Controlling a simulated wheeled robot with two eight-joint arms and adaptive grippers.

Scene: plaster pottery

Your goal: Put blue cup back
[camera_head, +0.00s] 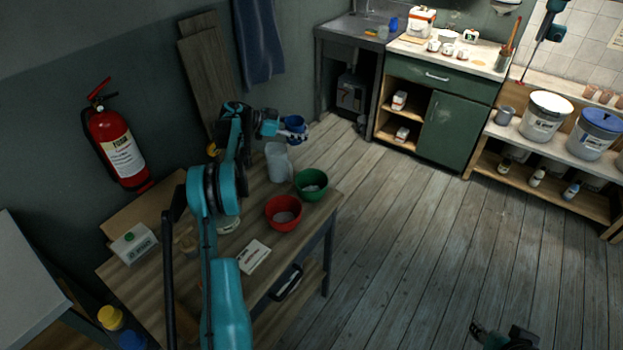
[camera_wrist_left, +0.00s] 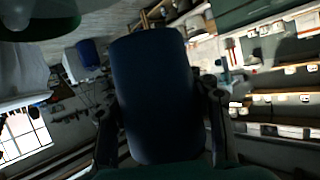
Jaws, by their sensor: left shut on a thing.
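The blue cup (camera_head: 297,124) is held in my left gripper (camera_head: 284,129) above the far end of the wooden worktable (camera_head: 323,208). In the left wrist view the cup is a large dark blue shape (camera_wrist_left: 152,95) between the two fingers. It looks tilted, but its opening is not clear. A dark and teal part, probably my right gripper (camera_head: 505,338), shows at the bottom edge; its fingers are not clear.
A clear measuring jug (camera_head: 278,163), green bowl (camera_head: 311,186) and red bowl (camera_head: 283,213) stand below the cup on the worktable. A sink (camera_head: 358,27) and green cabinet (camera_head: 455,128) stand at the back. The plank floor between is clear.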

